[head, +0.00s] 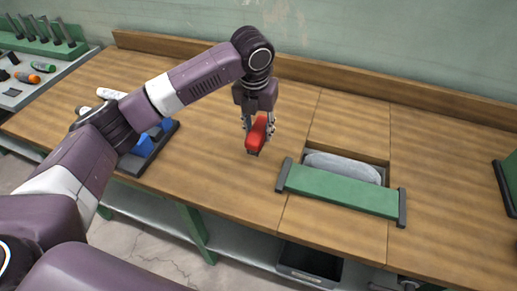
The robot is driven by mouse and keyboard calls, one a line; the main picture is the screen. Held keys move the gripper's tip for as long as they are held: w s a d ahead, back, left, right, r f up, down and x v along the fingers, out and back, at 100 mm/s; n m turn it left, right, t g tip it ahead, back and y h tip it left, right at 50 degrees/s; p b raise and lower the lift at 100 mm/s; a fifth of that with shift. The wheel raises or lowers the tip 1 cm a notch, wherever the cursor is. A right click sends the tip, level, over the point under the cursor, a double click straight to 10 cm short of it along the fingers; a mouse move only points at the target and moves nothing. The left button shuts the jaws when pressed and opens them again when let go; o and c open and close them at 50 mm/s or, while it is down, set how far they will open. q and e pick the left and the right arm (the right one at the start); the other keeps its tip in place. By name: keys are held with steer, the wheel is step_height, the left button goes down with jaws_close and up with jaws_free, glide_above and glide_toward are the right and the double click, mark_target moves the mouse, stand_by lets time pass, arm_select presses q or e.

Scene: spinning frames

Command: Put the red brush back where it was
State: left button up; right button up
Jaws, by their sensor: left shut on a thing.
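The red brush (257,133) is in the middle of the head view, with a dark lower end close to the wooden bench top. I cannot tell whether that end touches the wood. My left gripper (259,126) reaches down from above and is shut on the red brush, one finger on each side. My right gripper is not in view.
A recess in the wooden bench (355,108) holds a grey item (343,167), with a green bar (342,190) in front. A dark tray with blue items (143,145) lies left, partly behind my arm. A grey rack with tools (42,68) stands far left.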

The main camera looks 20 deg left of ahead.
arm_select(q)
step_height(320, 180, down, 5)
steer(key=shift+d+r+p, duration=0.1)
steer(key=shift+p, duration=0.25)
steer(key=shift+f+p, duration=0.3)
steer(key=shift+f, duration=1.7)
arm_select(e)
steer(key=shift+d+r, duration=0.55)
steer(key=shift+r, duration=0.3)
arm_select(q)
steer(key=shift+f, duration=0.15)
steer(key=o, duration=1.1)
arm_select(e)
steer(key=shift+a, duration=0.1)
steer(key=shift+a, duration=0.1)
